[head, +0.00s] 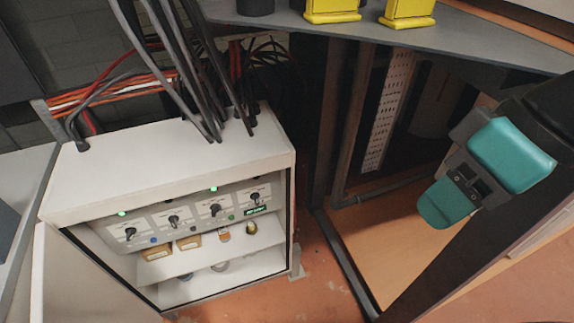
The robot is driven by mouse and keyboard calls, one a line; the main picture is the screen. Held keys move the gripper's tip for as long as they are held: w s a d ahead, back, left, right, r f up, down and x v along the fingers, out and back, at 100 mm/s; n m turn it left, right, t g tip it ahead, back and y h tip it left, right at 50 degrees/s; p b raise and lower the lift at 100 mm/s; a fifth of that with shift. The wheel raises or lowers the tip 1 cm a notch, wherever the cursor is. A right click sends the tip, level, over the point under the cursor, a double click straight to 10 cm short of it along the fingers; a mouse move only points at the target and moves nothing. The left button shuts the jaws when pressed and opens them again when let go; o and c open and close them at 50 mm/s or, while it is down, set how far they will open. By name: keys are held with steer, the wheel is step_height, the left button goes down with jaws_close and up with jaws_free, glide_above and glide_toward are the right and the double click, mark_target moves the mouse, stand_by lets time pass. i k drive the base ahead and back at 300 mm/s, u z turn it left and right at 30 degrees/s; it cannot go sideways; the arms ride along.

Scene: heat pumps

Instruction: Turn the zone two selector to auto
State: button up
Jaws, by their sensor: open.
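A pale control cabinet (160,165) stands at the lower left with its front open. Inside, a sloped grey panel carries several rotary selectors with dark knobs in a row. Their labels are too small to read. The second selector from the left (173,219) may be zone two, but I cannot confirm that or read its setting. The leftmost selector (130,232) and the third one (215,209) sit on either side of it. My gripper (476,181), teal and black, is at the right, open and empty, well apart from the cabinet and touching nothing.
Green lamps and a small green sign (252,225) show on the panel. A shelf below holds small boxes and a brass-coloured item (251,228). The cabinet door (80,285) hangs open at lower left. Cables (185,65) enter the top.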

mark_target(255, 196)
steer(key=z, duration=0.25)
steer(key=i, duration=0.1)
steer(key=u, duration=1.1)
